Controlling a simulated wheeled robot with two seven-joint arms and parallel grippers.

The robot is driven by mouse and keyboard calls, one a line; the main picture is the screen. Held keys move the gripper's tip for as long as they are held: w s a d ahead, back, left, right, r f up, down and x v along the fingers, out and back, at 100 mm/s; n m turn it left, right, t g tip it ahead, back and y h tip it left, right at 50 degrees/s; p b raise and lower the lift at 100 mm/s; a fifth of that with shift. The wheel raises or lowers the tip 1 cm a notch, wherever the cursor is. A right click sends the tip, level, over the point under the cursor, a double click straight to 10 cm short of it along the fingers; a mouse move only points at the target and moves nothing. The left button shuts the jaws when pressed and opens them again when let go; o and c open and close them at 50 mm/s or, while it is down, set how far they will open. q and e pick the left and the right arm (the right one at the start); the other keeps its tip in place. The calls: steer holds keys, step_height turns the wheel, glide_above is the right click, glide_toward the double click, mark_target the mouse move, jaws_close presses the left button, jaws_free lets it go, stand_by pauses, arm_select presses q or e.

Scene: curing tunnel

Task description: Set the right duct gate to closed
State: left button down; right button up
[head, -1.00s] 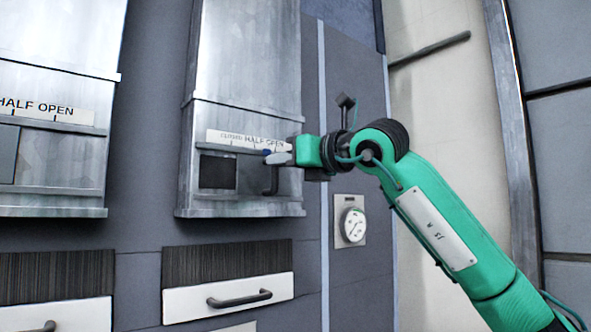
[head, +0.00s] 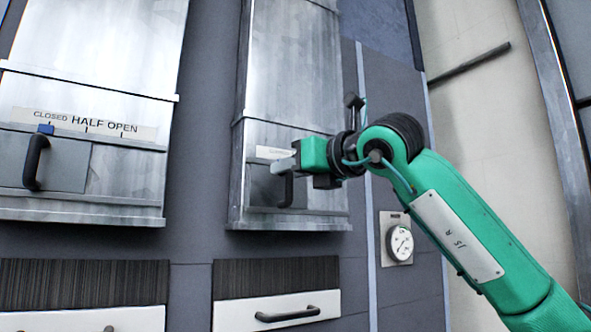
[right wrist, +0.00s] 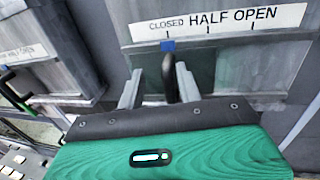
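The right duct gate (right wrist: 235,70) is a metal plate with a dark upright handle (head: 287,189), also seen in the right wrist view (right wrist: 169,76). Its blue pointer (right wrist: 167,46) lines up with the CLOSED mark on the label strip (right wrist: 222,20). No dark opening shows at the gate. My right gripper (head: 287,166) is at the handle. In the right wrist view its fingers (right wrist: 159,90) stand apart on either side of the handle, with the right finger nearer and a gap at the left. My left gripper is not in view in the head view.
The left duct (head: 75,170) has its own handle (head: 36,162) and a blue pointer (head: 45,129) by CLOSED. A round gauge (head: 400,243) is on the wall to the right. Drawers with handles (head: 288,314) lie below the ducts.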

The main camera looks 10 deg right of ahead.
steer(key=shift+d, duration=0.15)
steer(key=b+v, duration=0.6)
steer(key=v, duration=0.7)
steer(key=shift+s+d, duration=0.15)
steer(key=shift+s, duration=0.2)
steer(key=shift+w+f, duration=0.1)
